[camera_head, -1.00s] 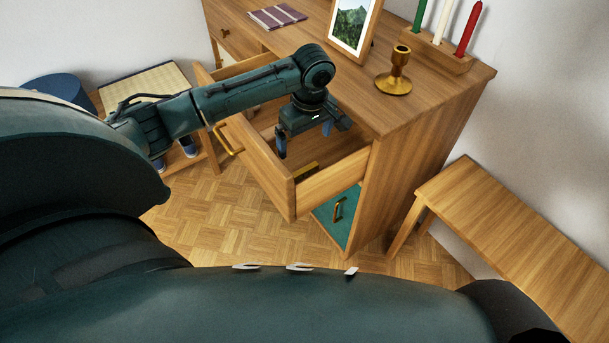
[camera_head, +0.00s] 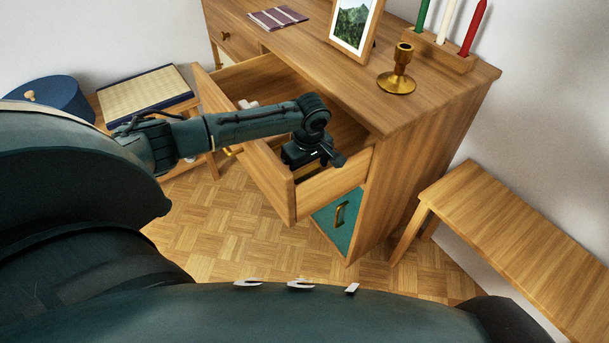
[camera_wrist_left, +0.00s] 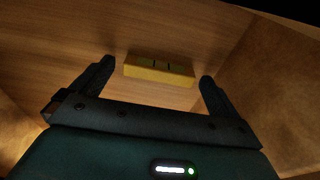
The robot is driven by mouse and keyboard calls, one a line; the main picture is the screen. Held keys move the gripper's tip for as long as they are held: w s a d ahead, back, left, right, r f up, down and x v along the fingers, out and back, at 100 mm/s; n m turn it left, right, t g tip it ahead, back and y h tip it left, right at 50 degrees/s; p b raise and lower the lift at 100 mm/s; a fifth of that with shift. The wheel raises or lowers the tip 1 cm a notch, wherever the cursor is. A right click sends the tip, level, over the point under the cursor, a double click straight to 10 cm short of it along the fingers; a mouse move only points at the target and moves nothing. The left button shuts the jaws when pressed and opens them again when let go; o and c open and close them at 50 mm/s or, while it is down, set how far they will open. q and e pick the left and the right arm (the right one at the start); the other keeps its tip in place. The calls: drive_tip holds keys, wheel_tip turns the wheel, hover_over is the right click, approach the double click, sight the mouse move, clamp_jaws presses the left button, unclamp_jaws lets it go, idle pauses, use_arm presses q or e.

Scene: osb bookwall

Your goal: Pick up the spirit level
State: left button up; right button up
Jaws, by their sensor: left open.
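The spirit level (camera_wrist_left: 158,71) is a short yellow bar with dark marks on its top. It lies on the wooden floor of the open drawer (camera_head: 262,178). In the left wrist view my left gripper (camera_wrist_left: 157,77) is open, with one finger to each side of the level and gaps between them. In the head view the left gripper (camera_head: 314,158) is down inside the drawer, near its front right corner, and mostly hides the level. My right gripper is not in view.
The drawer's walls stand close around the gripper. The desk top (camera_head: 340,83) above holds a brass candlestick (camera_head: 398,72), a picture frame (camera_head: 354,22) and a candle holder (camera_head: 436,50). A wooden bench (camera_head: 510,230) stands at right, a small side table (camera_head: 198,142) at left.

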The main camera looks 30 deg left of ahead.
use_arm(q)
drive_tip(key=shift+c, duration=0.4)
drive_tip(key=c, duration=0.9)
